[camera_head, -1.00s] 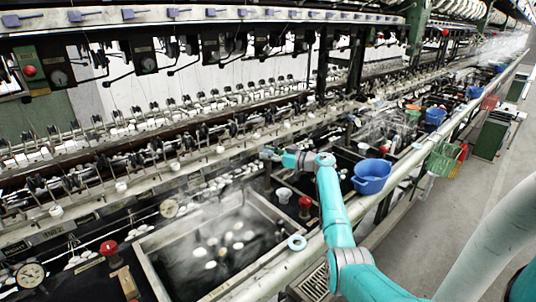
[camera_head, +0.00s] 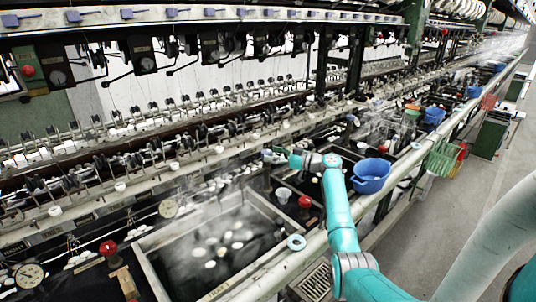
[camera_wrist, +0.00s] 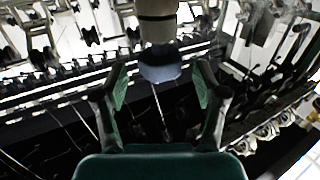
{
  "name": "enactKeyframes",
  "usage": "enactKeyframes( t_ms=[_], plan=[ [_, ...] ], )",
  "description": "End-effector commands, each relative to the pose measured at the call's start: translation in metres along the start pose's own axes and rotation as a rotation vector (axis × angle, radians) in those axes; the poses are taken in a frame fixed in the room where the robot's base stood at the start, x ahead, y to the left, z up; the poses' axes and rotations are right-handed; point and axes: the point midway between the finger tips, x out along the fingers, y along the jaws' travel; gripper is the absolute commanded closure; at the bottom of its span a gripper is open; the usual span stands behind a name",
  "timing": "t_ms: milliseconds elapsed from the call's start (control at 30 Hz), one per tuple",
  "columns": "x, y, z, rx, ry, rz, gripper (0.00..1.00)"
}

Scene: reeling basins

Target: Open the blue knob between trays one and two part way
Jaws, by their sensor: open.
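In the wrist view, a blue-grey knob (camera_wrist: 160,72) sits below a pale upright post, centred between the two green fingers of my gripper (camera_wrist: 160,84). The fingers are spread with a gap on either side of the knob. I cannot tell how deep the knob lies between them. In the head view, my gripper (camera_head: 270,156) is low over the back edge of the basins, and the knob is too small there to tell from the gripper. Tray one (camera_head: 152,268), a metal-rimmed basin of dark water with white cocoons, lies to its lower left. My arm partly hides the basin beyond.
A red knob (camera_head: 305,201) and a white cup (camera_head: 283,195) stand by tray one's right end. A blue basin (camera_head: 371,176) sits right of my arm. Reeling spindles line the back.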

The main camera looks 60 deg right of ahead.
Motion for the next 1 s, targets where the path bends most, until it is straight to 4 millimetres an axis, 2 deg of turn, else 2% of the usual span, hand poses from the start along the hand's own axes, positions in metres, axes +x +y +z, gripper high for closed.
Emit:
enactKeyframes(
  t_ms=[100, 333, 1000],
  plan=[
    [-0.021, 0.001, 0.0, -0.002, 0.001, 0.003, 0.29],
    [-0.046, 0.001, 0.0, -0.001, 0.001, 0.001, 0.29],
    [-0.049, 0.0, 0.0, -0.001, 0.0, -0.001, 0.29]
  ],
)
